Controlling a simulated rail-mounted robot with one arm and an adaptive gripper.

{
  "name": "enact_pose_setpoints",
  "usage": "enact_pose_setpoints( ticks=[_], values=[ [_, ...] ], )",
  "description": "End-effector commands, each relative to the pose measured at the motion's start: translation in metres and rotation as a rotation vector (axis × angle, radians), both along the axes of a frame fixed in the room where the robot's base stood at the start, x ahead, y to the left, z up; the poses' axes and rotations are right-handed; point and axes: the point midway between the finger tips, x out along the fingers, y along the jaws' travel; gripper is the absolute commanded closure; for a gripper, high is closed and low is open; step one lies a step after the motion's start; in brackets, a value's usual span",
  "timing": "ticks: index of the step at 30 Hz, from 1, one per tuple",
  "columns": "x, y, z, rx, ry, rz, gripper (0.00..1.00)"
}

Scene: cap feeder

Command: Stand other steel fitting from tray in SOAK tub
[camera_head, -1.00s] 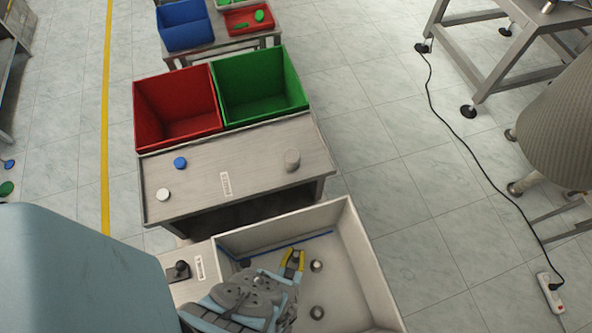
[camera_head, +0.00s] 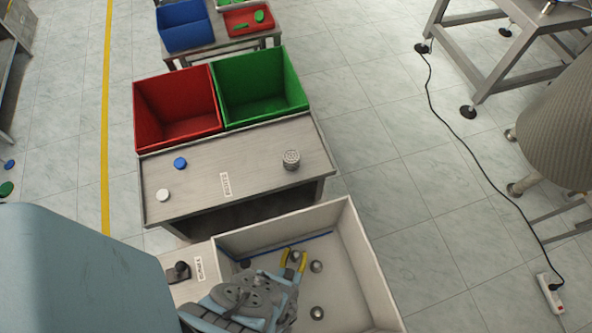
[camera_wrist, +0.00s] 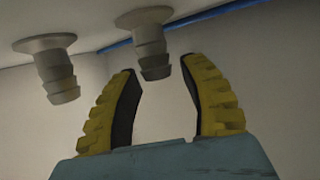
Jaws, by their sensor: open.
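My gripper (camera_head: 294,259) is open inside the beige tub (camera_head: 363,262), with its yellow fingers apart. In the wrist view the gripper (camera_wrist: 160,66) has a grey stepped fitting (camera_wrist: 151,42) beyond and partly between its fingertips. That fitting's wide flange rests on the pale surface at the picture's top. A second similar fitting (camera_wrist: 55,68) stands to the left, outside the fingers. In the head view two small grey fittings, an upper one (camera_head: 316,267) and a lower one (camera_head: 317,313), show on the tub floor right of my gripper. Touching cannot be told. The arm hides part of the tub.
A labelled ledge (camera_head: 205,290) with a dark piece (camera_head: 180,271) lies left of the tub. The grey table (camera_head: 250,150) behind carries a blue cap (camera_head: 180,163), a white cap (camera_head: 162,195) and a grey cylinder (camera_head: 291,160). Red (camera_head: 150,115) and green (camera_head: 280,75) bins stand behind.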

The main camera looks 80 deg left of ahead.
Motion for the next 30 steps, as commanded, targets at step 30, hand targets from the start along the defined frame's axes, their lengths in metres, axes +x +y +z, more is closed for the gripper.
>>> enact_pose_setpoints(
  ticks=[30],
  values=[
    [-0.026, -0.062, 0.026, -0.001, 0.001, 0.0, 0.56]
  ],
)
